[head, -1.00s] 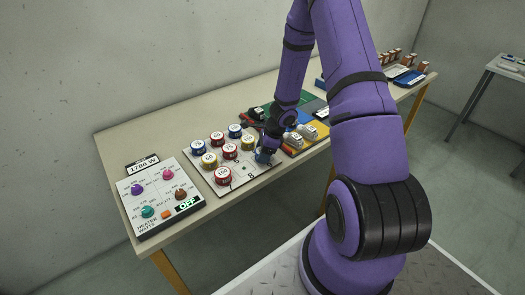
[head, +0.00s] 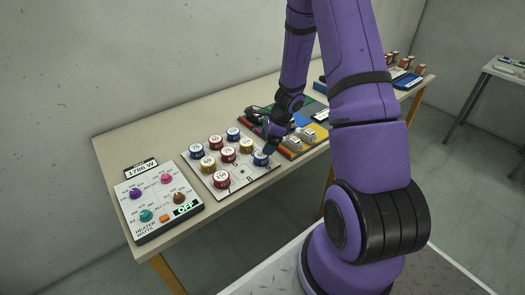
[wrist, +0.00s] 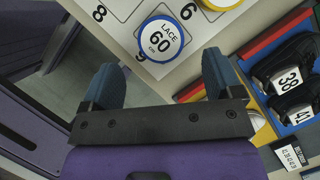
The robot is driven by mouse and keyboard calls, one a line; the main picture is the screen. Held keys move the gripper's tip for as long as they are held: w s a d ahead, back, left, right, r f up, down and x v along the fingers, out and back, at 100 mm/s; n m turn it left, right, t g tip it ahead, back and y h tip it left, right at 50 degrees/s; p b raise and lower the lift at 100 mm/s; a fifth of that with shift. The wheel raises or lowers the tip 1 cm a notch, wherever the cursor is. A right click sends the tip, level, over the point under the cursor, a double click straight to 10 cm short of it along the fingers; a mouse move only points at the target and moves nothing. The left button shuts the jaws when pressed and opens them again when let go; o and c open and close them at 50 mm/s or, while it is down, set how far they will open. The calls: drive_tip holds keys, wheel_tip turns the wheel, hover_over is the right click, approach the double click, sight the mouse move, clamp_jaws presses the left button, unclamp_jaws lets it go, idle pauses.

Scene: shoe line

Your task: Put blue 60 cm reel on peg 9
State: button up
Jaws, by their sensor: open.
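The blue 60 cm reel (head: 261,158) lies on the near right corner of the white numbered board (head: 244,182). In the wrist view the blue reel (wrist: 160,39) reads "LACE 60 cm" and sits flat beside the printed 9, in that cell. It covers the spot where a peg would be, so peg 9 itself is hidden. My gripper (head: 270,149) is just right of and above the reel. In the wrist view my gripper (wrist: 158,80) is open and empty, its blue fingertips apart and clear of the reel.
Several other reels, including a red one (head: 221,178) and a yellow one (head: 246,144), stand on the board. The cell marked 8 (wrist: 98,13) looks bare. A heater panel (head: 158,205) lies left. Coloured mats with shoes (head: 306,135) lie close on the right.

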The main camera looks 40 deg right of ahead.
drive_tip(key=s+a+r+n, duration=0.2)
drive_tip(key=a+r+n, duration=0.15)
drive_tip(key=r, duration=0.55)
drive_tip(key=s+a+r+n, duration=0.2)
drive_tip(key=a+r+n, duration=0.15)
drive_tip(key=r, duration=0.55)
drive_tip(key=s+a+r+n, duration=0.3)
drive_tip(key=r+n, duration=0.2)
drive_tip(key=r, duration=0.4)
drive_tip(key=s+a+r+n+t+h, duration=0.1)
drive_tip(key=s+a+r+n+h, duration=0.1)
drive_tip(key=s+r+n, duration=0.3)
drive_tip(key=s+a+r+n+t+h, duration=0.1)
drive_tip(key=s+a+r+n, duration=0.2)
drive_tip(key=s, duration=1)
wheel_tip(320, 180, up, 4)
drive_tip(key=n, duration=0.4)
drive_tip(key=shift+s+f+t+h, duration=0.2)
drive_tip(key=shift+t+h, duration=0.2)
